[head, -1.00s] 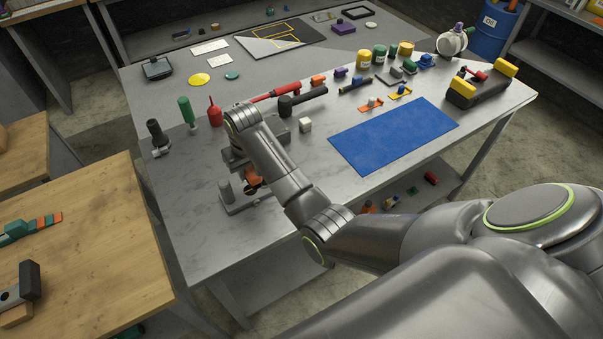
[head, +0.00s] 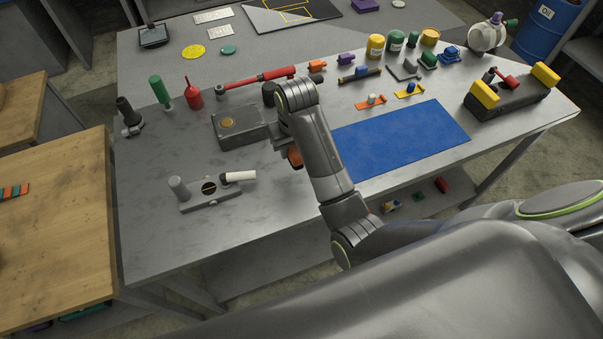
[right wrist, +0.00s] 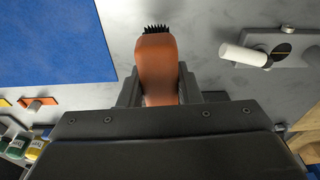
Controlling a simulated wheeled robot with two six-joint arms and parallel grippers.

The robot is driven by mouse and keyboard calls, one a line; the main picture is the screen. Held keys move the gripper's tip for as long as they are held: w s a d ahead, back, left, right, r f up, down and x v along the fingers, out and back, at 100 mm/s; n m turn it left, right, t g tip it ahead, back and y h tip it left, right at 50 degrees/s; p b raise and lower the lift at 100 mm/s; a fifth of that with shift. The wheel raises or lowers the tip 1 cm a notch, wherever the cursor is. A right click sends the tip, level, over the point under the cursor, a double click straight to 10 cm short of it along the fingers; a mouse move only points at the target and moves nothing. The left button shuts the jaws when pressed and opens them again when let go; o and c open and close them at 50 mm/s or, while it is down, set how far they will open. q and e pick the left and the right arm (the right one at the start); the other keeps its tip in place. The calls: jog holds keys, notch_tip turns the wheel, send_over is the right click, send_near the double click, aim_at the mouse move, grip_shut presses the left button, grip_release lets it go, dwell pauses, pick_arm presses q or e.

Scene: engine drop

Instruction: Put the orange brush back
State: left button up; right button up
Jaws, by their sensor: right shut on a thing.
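The orange brush (right wrist: 158,68) with dark bristles fills the middle of the right wrist view. A small part of the brush (head: 295,157) shows in the head view beside my wrist. My right gripper (right wrist: 158,85) is shut on the brush, with a finger on each side of it. In the head view my right gripper (head: 285,143) is mostly hidden by my own arm, over the grey table (head: 190,235), left of the blue mat (head: 400,138). How high the brush is above the table I cannot tell. My left gripper is out of view.
A grey fixture with a post and a white cylinder (head: 240,176) stands at the front left. A grey block (head: 238,128) lies behind it. The front table area is bare.

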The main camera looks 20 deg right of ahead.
jog(key=shift+a, duration=0.25)
jog(key=shift+f, duration=0.1)
notch_tip(320, 180, down, 5)
jog(key=shift+d+p, duration=0.15)
jog(key=shift+p, duration=0.55)
notch_tip(320, 180, down, 4)
jog(key=shift+r+p, duration=0.2)
jog(key=shift+p, duration=0.25)
jog(key=shift+f, duration=0.4)
jog(key=shift+f, duration=0.45)
jog(key=o, duration=0.9)
jog(key=shift+o, duration=0.2)
